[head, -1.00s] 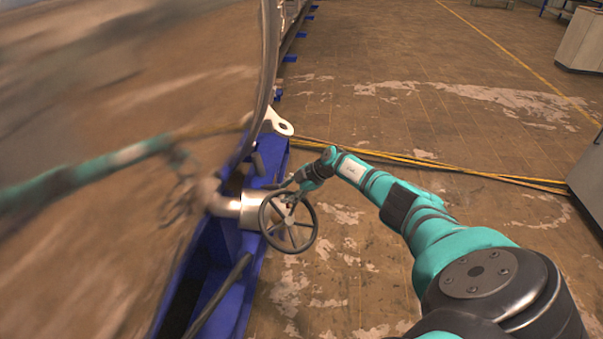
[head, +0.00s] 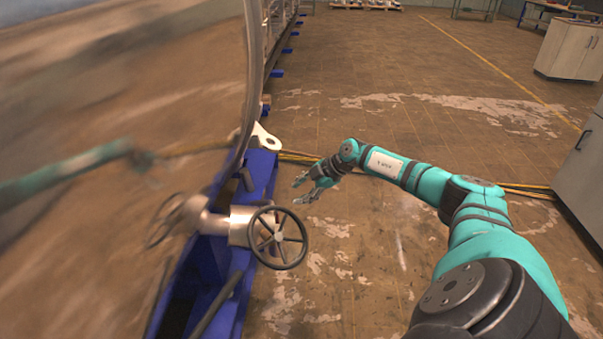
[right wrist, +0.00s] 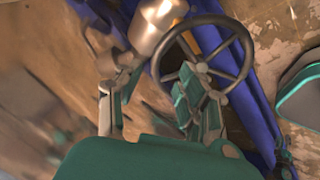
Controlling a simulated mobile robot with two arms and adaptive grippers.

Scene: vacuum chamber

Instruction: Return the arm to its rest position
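My right arm reaches in from the lower right of the head view. Its gripper (head: 307,184) is open and empty, with its fingers apart. It is up and to the right of the dark handwheel (head: 278,238) and apart from it in the picture. The handwheel sits on a metal valve pipe (head: 240,224) at the chamber's side. In the right wrist view, the spread fingers (right wrist: 152,100) show with the handwheel (right wrist: 245,62) beyond them, partly covered by the right finger. My left gripper is not in view.
The shiny chamber wall (head: 120,90) fills the left and mirrors my arm. A blue support frame (head: 262,172) runs along its base. Yellow cables (head: 525,188) cross the floor. Grey cabinets (head: 575,48) stand at the right. The middle floor is clear.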

